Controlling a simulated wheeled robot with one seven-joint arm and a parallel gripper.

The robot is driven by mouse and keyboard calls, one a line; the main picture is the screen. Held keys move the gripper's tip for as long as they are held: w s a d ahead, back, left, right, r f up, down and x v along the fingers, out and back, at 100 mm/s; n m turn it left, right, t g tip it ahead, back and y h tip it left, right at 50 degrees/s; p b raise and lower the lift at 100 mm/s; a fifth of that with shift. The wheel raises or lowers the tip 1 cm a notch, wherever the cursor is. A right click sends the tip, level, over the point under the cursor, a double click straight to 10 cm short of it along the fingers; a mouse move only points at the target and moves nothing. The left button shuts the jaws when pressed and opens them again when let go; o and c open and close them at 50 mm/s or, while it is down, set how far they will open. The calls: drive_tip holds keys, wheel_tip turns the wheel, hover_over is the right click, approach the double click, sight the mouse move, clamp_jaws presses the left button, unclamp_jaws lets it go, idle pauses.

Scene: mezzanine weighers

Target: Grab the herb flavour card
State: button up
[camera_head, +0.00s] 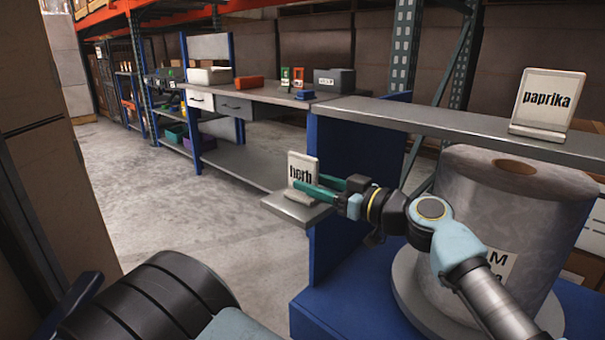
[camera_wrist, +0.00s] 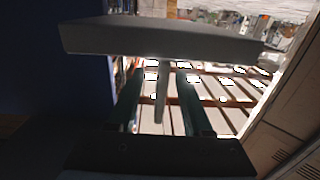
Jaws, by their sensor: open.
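The herb card (camera_head: 302,165) is a white upright card with black lettering, standing on a small grey ledge (camera_head: 282,208) at the side of a blue panel. My gripper (camera_head: 308,180) has green fingers and reaches in from the right at the card's lower part, one finger crossing in front of the lettering. In the wrist view the card (camera_wrist: 163,92) shows edge-on as a thin strip between the two open fingers (camera_wrist: 160,100). Gaps show on both sides of it, and the grey ledge (camera_wrist: 160,40) spans the top of that view.
A paprika card (camera_head: 547,100) stands on the grey shelf (camera_head: 450,120) above my arm. A large wrapped roll (camera_head: 510,215) stands close to my arm at the right. The blue panel (camera_head: 335,200) borders the ledge. A workbench (camera_head: 270,95) is behind; the floor at left is clear.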

sight(289, 175)
drive_tip(key=shift+x, duration=2.95)
drive_tip(key=shift+s+a, duration=0.1)
drive_tip(key=shift+c, duration=0.3)
clamp_jaws()
